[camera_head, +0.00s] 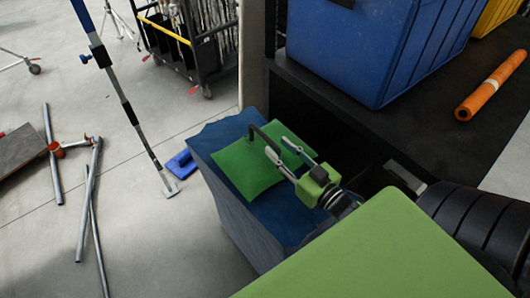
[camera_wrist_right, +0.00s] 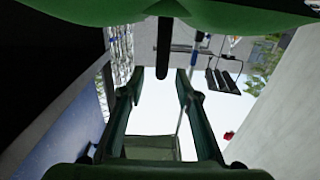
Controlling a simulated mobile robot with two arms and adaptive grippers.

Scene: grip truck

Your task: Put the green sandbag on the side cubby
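The green sandbag (camera_head: 246,168) lies on top of a blue, wrinkled-sided block (camera_head: 225,203) beside the truck. A dark arched handle (camera_head: 262,134) stands up from the bag. My right gripper (camera_head: 276,146) is over the bag with its two fingers apart. In the right wrist view the bag (camera_wrist_right: 235,14) fills the top edge, and its handle (camera_wrist_right: 163,48) reaches toward the space between the fingertips. I cannot tell whether the fingers touch it. A dark recess (camera_head: 325,145) in the truck's side is right of the bag; I cannot tell if it is the side cubby. My left gripper is not in view.
A large blue crate (camera_head: 365,45) and an orange roll (camera_head: 492,86) rest on the dark truck bed (camera_head: 425,125). A pole (camera_head: 127,105) stands left of the blue block. Metal tubes (camera_head: 86,205) lie on the floor. A black cart (camera_head: 185,45) stands behind.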

